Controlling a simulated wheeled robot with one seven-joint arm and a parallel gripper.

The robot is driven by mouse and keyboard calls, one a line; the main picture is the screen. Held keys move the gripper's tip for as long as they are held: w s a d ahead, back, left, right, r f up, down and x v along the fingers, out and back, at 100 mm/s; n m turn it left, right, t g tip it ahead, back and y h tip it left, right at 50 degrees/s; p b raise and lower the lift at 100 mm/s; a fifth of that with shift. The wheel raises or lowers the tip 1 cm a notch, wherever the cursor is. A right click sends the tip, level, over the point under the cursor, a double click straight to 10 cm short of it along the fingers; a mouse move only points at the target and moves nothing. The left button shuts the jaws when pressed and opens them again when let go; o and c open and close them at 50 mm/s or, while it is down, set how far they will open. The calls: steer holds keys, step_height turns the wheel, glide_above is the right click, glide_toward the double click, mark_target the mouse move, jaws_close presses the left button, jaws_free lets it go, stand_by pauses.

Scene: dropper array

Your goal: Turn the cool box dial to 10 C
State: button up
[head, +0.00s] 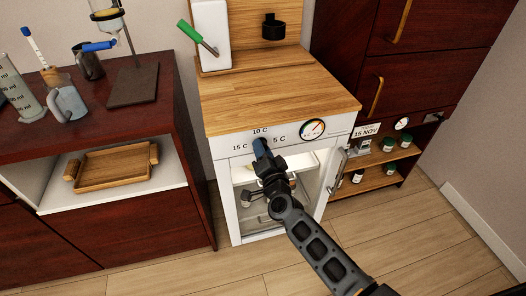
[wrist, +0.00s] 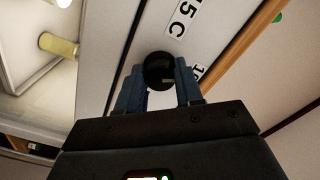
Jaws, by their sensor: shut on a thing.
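The cool box (head: 223,143) is a white cabinet with a wooden top. Its front panel carries the labels 15 C (head: 240,148), 10 C (head: 260,131) and 5 C (head: 279,140). My gripper (head: 261,147) is at the panel among these labels and hides the dial in the head view. In the wrist view the round black dial (wrist: 157,67) sits between the blue fingers, which are shut on it. A small pale mark shows on the dial's right side, towards the partly covered label (wrist: 198,72) near the wooden edge. I cannot tell exactly where it points.
A round gauge (head: 312,129) is on the panel to the right. The cool box door (head: 334,172) stands open below the panel, on the right. A dark cabinet with a wooden tray (head: 115,163) is at left. A shelf with jars (head: 379,170) is at right.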

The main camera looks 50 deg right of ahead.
steer(key=m, duration=0.5)
steer(key=shift+b, duration=0.4)
stand_by(0.3)
steer(key=o, duration=1)
steer(key=shift+o, duration=0.2)
steer(key=v, duration=0.7)
steer(key=shift+s+a, duration=0.2)
steer(key=shift+s, duration=0.15)
